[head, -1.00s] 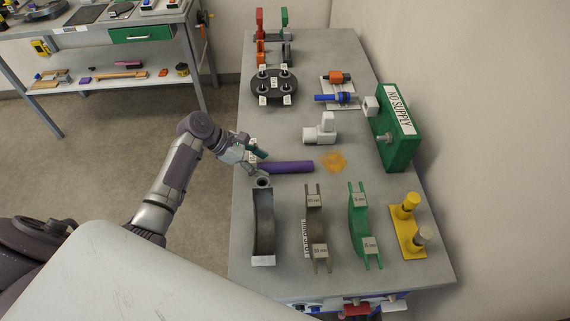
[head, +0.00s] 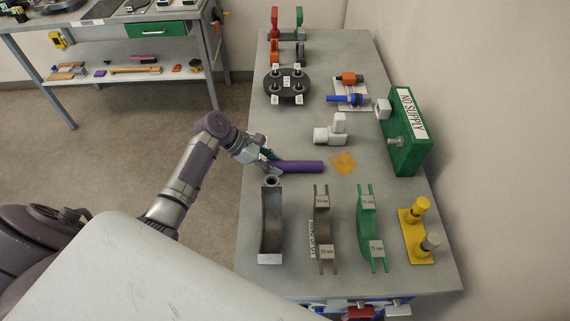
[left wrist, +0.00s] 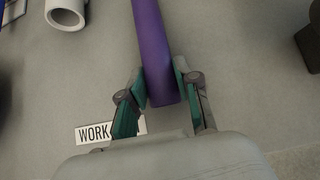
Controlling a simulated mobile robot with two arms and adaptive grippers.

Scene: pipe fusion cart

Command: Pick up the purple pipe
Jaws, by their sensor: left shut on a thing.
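The purple pipe (head: 302,167) lies on the grey cart top, pointing across it from left to right. My left gripper (head: 271,158) is at the pipe's left end in the head view. In the left wrist view, the purple pipe (left wrist: 152,45) runs up from between the two green-padded fingers of my left gripper (left wrist: 160,88), which are closed on both sides of its near end. Whether the pipe is lifted off the surface is not clear. My right gripper is not in view.
A white elbow fitting (head: 332,132) stands behind the pipe, and an orange patch (head: 343,162) lies at its right end. Dark (head: 271,225), brown (head: 323,230) and green (head: 368,228) curved clamps stand in front. A green block (head: 408,140) is at right.

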